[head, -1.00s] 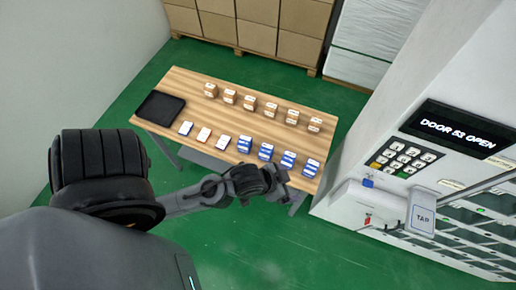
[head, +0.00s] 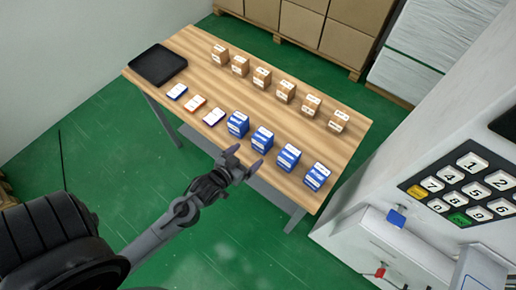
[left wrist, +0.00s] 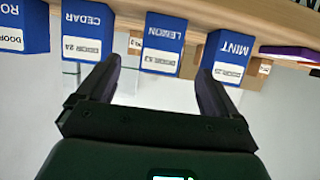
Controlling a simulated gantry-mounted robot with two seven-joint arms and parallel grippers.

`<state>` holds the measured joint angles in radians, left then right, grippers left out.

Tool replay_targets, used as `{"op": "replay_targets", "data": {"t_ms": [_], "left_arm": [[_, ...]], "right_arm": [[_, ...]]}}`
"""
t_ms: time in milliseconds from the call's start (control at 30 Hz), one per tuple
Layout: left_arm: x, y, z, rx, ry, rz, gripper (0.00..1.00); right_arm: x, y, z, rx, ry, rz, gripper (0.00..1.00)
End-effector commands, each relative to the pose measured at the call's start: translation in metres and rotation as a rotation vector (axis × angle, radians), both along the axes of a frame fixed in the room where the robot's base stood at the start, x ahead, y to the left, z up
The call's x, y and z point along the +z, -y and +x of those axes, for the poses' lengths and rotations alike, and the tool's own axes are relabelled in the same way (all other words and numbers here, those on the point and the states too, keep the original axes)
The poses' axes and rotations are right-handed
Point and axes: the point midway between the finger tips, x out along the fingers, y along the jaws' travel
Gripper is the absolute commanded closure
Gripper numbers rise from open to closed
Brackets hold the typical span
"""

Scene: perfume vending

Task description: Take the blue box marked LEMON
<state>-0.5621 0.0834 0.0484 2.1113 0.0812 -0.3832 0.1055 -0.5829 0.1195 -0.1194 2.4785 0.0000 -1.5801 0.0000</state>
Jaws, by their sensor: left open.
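Several blue boxes stand along the table's front edge. In the left wrist view, where labels appear upside down, the LEMON box (left wrist: 163,35) is between CEDAR (left wrist: 87,28) and MINT (left wrist: 230,50). In the head view the LEMON box (head: 262,138) is second from the left among the tall blue boxes. My left gripper (head: 245,160) is open and empty, just short of the table edge, with its fingers toward LEMON. In the wrist view its fingertips (left wrist: 158,72) lie either side of LEMON, apart from it. My right gripper is out of view.
MINT (head: 238,123) and CEDAR (head: 288,156) stand close beside LEMON. Flat packs (head: 195,102) lie to the left, and a black tray (head: 158,64) is at the table's left end. Brown boxes (head: 262,76) form a back row. A keypad machine (head: 390,240) stands at right.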

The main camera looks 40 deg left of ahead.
Motion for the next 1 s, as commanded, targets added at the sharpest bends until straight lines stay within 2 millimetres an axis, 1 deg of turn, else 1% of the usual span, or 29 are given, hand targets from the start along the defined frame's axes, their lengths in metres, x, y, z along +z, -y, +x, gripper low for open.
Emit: {"op": "replay_targets", "data": {"t_ms": [33, 133, 233, 400, 500, 767, 1000], "left_arm": [[-0.011, 0.000, 0.000, 0.000, 0.001, 0.000, 0.06], [-0.016, 0.000, 0.003, 0.000, 0.002, -0.001, 0.06], [-0.021, -0.001, 0.012, 0.000, 0.003, 0.000, 0.06], [-0.028, -0.004, 0.035, -0.001, 0.003, 0.000, 0.06], [-0.033, -0.005, 0.045, -0.001, 0.002, 0.001, 0.06], [-0.037, -0.007, 0.058, 0.000, 0.001, 0.001, 0.06], [-0.045, -0.012, 0.087, 0.000, 0.003, 0.000, 0.06]], "right_arm": [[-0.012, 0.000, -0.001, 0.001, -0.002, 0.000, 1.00], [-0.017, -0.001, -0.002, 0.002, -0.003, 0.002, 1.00], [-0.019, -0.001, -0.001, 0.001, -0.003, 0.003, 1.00], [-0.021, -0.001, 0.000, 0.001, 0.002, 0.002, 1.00], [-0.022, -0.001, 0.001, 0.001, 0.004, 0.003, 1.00], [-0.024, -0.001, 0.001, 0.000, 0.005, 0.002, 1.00], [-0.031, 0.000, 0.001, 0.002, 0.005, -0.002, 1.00]]}}
